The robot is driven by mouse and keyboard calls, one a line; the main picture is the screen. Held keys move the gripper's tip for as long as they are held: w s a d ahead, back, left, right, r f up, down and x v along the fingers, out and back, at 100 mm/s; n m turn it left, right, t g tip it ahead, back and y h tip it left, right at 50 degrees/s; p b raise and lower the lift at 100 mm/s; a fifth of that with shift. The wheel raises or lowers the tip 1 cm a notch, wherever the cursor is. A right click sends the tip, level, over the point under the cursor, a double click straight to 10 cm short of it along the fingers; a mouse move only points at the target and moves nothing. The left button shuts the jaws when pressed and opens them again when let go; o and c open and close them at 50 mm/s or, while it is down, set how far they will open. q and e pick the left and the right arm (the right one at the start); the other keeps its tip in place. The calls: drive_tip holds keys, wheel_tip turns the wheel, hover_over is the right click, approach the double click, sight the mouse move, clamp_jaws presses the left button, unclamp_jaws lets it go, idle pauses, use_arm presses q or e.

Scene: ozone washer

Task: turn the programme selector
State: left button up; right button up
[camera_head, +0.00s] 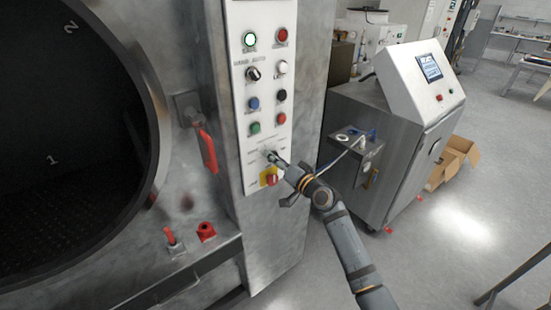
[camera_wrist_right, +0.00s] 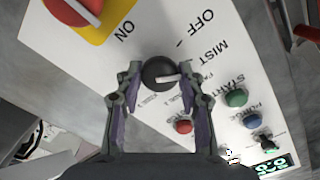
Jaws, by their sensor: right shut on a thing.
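The programme selector is a round black knob (camera_wrist_right: 160,73) with a white pointer bar on the lower part of the white control panel (camera_head: 262,105). In the wrist view its pointer lies toward the right of the picture. My right gripper (camera_head: 271,156) reaches it from the lower right, and its two fingers stand on either side of the knob, shut on it. In the head view the fingers largely hide the knob. The printed words OFF and MIST show near it in the wrist view. My left gripper is not in view.
A red switch on a yellow plate (camera_head: 269,178) sits just below my right gripper. Several coloured buttons and another black selector (camera_head: 253,74) are higher on the panel. A red-handled lever (camera_head: 207,150) is left of the panel. A steel cabinet (camera_head: 385,130) stands to the right.

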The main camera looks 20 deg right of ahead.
drive_tip(key=shift+m+p, duration=0.95)
drive_tip(key=shift+m, duration=2.55)
drive_tip(key=o, duration=1.2)
drive_tip(key=shift+c, duration=0.2)
drive_tip(key=v, duration=1.2)
